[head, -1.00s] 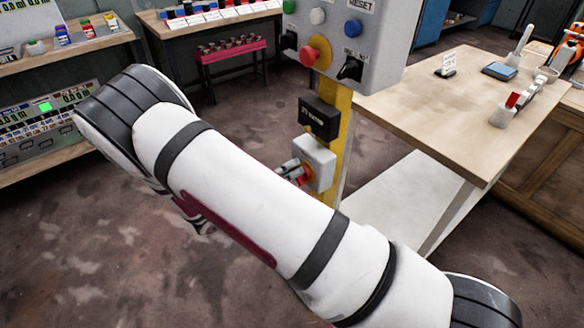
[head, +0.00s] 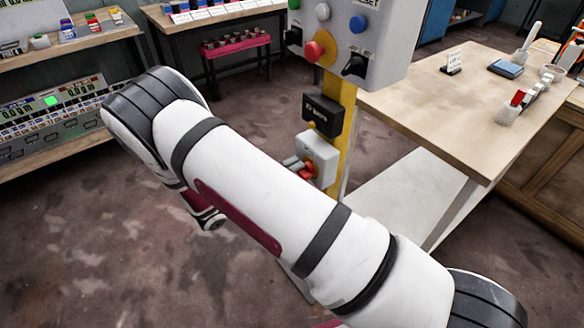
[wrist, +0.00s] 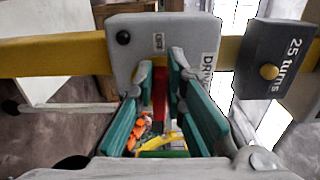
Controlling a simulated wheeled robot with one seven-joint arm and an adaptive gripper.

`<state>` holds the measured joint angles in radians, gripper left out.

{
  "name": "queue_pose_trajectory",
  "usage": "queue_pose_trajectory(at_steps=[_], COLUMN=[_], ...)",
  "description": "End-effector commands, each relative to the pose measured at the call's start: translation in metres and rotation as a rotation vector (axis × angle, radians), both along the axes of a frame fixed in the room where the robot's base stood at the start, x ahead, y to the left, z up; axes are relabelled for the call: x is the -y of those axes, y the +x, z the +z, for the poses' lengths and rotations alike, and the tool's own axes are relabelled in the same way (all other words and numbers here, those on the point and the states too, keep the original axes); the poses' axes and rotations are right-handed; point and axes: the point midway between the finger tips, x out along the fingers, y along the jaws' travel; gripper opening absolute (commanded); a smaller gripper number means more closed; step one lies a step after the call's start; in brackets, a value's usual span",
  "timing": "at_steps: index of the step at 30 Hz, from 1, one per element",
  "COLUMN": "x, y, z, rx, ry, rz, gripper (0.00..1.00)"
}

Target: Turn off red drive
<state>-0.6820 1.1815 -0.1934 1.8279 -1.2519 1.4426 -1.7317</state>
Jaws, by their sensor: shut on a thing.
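The drive switch is a light grey box (head: 320,152) on the yellow post, with a red handle (head: 309,169) low on its front. In the wrist view the box (wrist: 190,33) carries an "OFF" label and a partly hidden label starting "DR". The red handle (wrist: 160,90) stands between the green-padded fingers of my gripper (wrist: 161,84), which is shut on it. In the head view only a small part of my gripper shows beside the handle; my white arm hides the rest.
A black box (head: 322,115) marked "25 turns" sits above the switch on the post. Higher up is a grey control panel (head: 385,40) with a red mushroom button (head: 314,50). A wooden table (head: 430,105) stands to the right. Floor is clear at left.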

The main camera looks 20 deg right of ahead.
Motion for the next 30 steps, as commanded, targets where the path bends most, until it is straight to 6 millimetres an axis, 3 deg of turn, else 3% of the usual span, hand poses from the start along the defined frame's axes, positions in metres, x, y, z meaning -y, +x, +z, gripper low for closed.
queue_pose_trajectory(at_steps=[18,19,21,30], x=[-0.0022,-0.0022,-0.0018,-0.0012], y=[0.0009,0.0009,0.0008,0.0002], z=[-0.0024,-0.0024,-0.0023,-0.0016], rx=[-0.040,-0.041,-0.039,-0.039], ry=[-0.009,-0.008,-0.009,-0.010], rz=[0.006,0.006,0.005,0.002], gripper=[0.00,0.16,0.32,0.32])
